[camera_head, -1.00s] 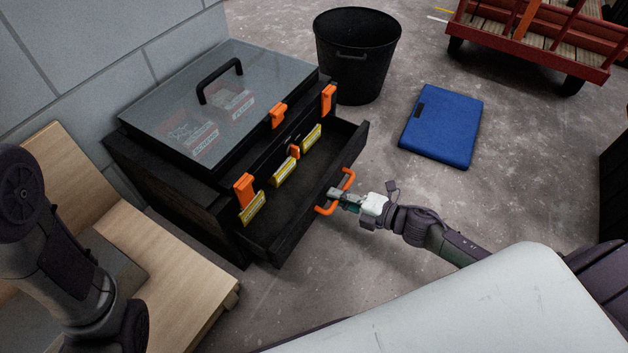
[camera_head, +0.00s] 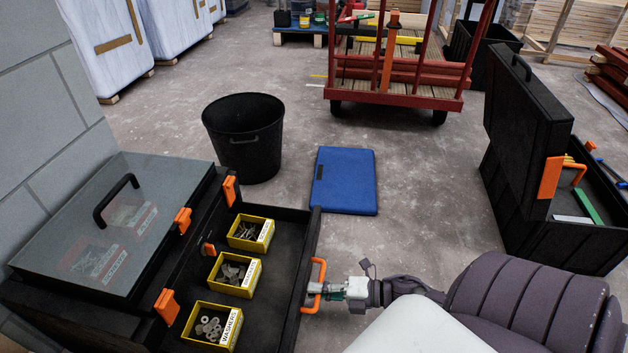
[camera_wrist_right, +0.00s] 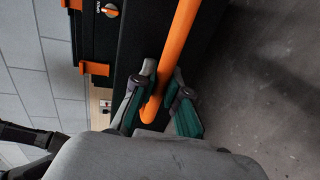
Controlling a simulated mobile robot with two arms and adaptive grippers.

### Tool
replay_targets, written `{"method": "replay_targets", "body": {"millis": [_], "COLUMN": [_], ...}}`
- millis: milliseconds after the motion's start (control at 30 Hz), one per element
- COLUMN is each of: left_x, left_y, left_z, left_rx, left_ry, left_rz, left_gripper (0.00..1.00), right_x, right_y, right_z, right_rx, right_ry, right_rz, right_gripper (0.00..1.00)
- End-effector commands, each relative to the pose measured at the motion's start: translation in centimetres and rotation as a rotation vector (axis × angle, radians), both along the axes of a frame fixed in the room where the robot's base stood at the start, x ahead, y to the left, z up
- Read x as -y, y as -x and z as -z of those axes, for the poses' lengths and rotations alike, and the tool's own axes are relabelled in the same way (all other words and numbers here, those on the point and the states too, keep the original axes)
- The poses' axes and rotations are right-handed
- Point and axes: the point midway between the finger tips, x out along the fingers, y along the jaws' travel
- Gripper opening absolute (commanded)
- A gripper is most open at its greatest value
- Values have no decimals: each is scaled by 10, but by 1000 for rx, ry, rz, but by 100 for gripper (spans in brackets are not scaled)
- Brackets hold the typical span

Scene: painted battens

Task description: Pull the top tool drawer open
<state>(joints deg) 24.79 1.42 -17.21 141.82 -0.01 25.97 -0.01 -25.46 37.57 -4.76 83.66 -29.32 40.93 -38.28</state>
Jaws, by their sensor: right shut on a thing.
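The black tool chest with a clear lid (camera_head: 110,225) stands against the grey block wall at the left. Its top tool drawer (camera_head: 262,300) is pulled out to the right. Three yellow bins (camera_head: 250,234) of small hardware show inside it; the nearest is labelled WASHERS. My right gripper (camera_head: 322,289) is shut on the orange drawer handle (camera_head: 318,272) at the drawer front. In the right wrist view, the fingers (camera_wrist_right: 160,100) are around the orange handle bar (camera_wrist_right: 178,50). My left gripper is not in view.
A black bucket (camera_head: 246,140) and a blue mat (camera_head: 344,180) are on the floor beyond the drawer. An open black toolbox (camera_head: 560,240) stands at the right. A red cart (camera_head: 395,85) is at the back. Concrete floor between them is clear.

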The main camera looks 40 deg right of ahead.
Motion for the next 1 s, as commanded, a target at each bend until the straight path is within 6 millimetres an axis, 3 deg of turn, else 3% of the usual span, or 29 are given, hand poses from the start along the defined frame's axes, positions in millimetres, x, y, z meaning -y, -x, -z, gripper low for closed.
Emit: {"method": "replay_targets", "body": {"millis": [167, 200, 333, 733, 1000], "left_x": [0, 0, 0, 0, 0], "left_y": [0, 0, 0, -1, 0], "left_z": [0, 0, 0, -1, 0], "left_rx": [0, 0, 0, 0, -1], "left_ry": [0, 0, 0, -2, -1], "left_rz": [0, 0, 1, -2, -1], "left_gripper": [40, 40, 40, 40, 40], "right_x": [0, 0, 0, 4, 34], "right_y": [0, 0, 0, 5, 44], "right_z": [0, 0, 0, -1, -10], "right_rx": [-1, -1, -1, -2, -6], "right_ry": [1, 1, 1, 1, 2], "right_rz": [1, 1, 1, 1, 0], "right_gripper": [0, 16, 38, 39, 39]}}
